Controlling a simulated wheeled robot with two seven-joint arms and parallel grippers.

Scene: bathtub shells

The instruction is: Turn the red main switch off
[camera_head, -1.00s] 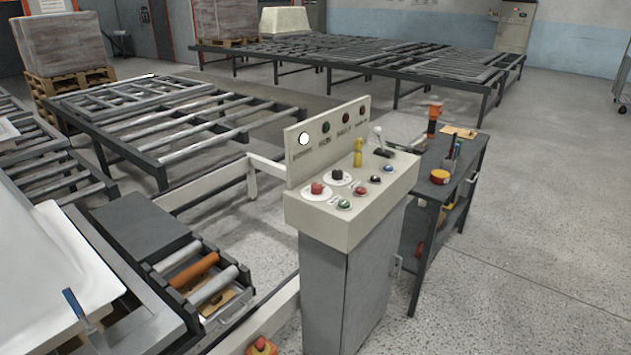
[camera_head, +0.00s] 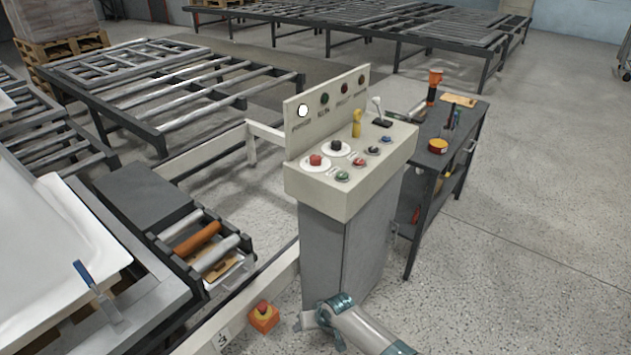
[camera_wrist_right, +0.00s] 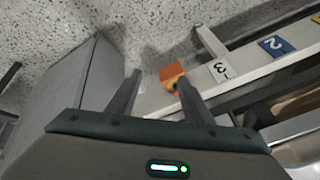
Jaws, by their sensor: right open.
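A red knob on a round white plate (camera_head: 316,160) sits at the front left of the top of a beige control console (camera_head: 320,198). A black knob (camera_head: 336,146) on a similar plate is just behind it. My right gripper (camera_head: 301,321) is low in front of the console's grey cabinet, well below the panel top. In the right wrist view its two fingers (camera_wrist_right: 158,79) are spread apart with nothing held. The panel's top is not in the wrist view. My left gripper is not in view.
An orange box with a red button (camera_head: 264,316) is low on a white rail, left of my right gripper; it also shows beyond the fingers in the wrist view (camera_wrist_right: 170,73). Green, red, blue and black controls, a yellow part and a lever share the panel. A tool cart (camera_head: 412,222) stands right.

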